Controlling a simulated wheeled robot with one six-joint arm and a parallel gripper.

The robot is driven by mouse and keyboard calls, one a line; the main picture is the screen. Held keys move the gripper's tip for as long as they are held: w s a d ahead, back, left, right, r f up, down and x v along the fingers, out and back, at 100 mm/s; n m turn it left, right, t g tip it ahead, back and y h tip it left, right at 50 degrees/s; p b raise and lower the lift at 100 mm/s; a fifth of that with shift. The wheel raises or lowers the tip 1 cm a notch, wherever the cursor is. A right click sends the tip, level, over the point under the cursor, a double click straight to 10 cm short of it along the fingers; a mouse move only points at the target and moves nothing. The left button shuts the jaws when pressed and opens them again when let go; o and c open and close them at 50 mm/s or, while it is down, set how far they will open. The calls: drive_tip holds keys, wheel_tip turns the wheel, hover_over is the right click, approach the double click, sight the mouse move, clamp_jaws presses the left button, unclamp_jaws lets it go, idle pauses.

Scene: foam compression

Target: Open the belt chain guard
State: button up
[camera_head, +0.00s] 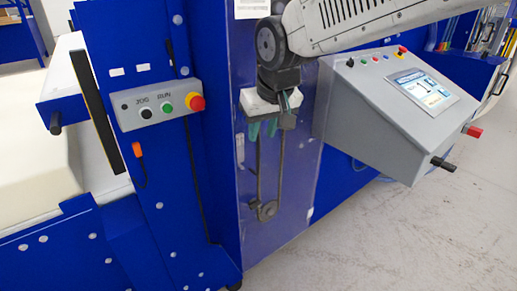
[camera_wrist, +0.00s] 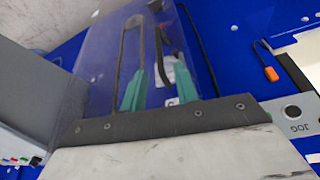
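The belt chain guard (camera_head: 300,190) is a clear panel on the blue machine's corner. It looks closed, and a dark belt loop (camera_head: 268,209) shows through it. The guard also shows in the wrist view (camera_wrist: 100,62). My gripper (camera_head: 270,122) is in front of the guard's upper part, pointing down. In the wrist view its two green fingers (camera_wrist: 159,70) are apart, with a dark curved bar (camera_wrist: 162,40) between or beyond them. That bar may be the guard's handle. I cannot tell whether the fingers touch it. My gripper hides part of the guard's top in the head view.
A grey console with a screen (camera_head: 424,92) juts out right of the guard, close to my arm. A jog/run button box (camera_head: 155,106) sits to the left. An orange-ended part (camera_head: 138,150) hangs below it. Grey floor (camera_head: 400,240) is clear at front right.

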sight(258, 147)
drive_tip(key=x, duration=0.7)
drive_tip(key=shift+f, duration=0.2)
clamp_jaws()
